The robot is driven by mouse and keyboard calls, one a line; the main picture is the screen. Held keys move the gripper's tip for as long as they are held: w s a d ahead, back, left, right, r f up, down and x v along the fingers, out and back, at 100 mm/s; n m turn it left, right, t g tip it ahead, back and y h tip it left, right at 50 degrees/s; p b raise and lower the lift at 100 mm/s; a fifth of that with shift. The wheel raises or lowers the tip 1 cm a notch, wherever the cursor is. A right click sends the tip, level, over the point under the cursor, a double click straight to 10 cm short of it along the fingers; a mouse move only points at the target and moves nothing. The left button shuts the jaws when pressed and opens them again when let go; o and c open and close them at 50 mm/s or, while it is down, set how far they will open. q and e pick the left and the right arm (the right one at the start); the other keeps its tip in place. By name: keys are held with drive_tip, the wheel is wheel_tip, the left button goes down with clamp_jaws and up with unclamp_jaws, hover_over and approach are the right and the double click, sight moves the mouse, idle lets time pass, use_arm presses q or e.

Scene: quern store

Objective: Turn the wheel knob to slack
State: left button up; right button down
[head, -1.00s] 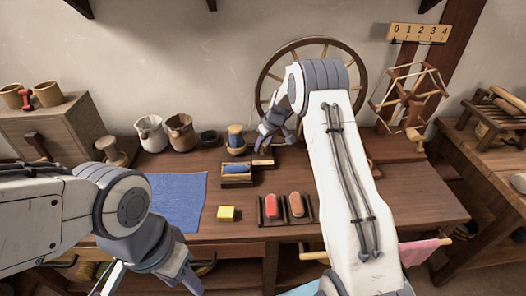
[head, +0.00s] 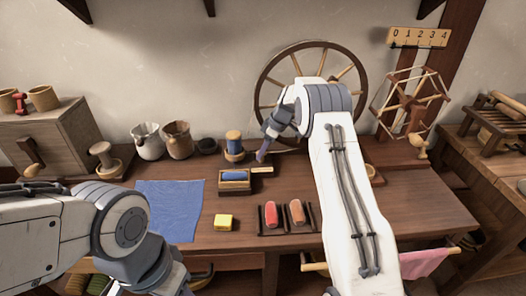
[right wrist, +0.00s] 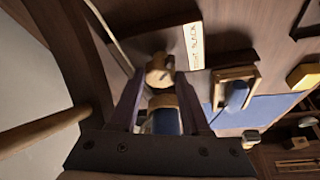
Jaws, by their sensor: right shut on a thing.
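The spinning wheel (head: 258,85) stands at the back of the bench, partly behind my right arm. My right gripper (head: 264,152) is low at the wheel's front left. In the right wrist view its fingers are shut on a wooden knob (right wrist: 158,72), which sits between the tips. A pale label (right wrist: 193,45) beside the knob seems to read SLACK; it also shows in the head view (head: 262,169). How far the knob is turned I cannot tell. My left gripper (head: 172,281) is at the bottom edge, mostly cut off, away from the wheel.
A blue-thread spool (head: 234,144) stands just left of my right gripper. In front are a small box with a blue item (head: 235,187), a yellow block (head: 223,222) and a red shuttle (head: 271,215). A blue cloth (head: 170,207) lies left.

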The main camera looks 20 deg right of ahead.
drive_tip(key=shift+d, duration=0.1)
drive_tip(key=shift+c, duration=1.8)
unclamp_jaws()
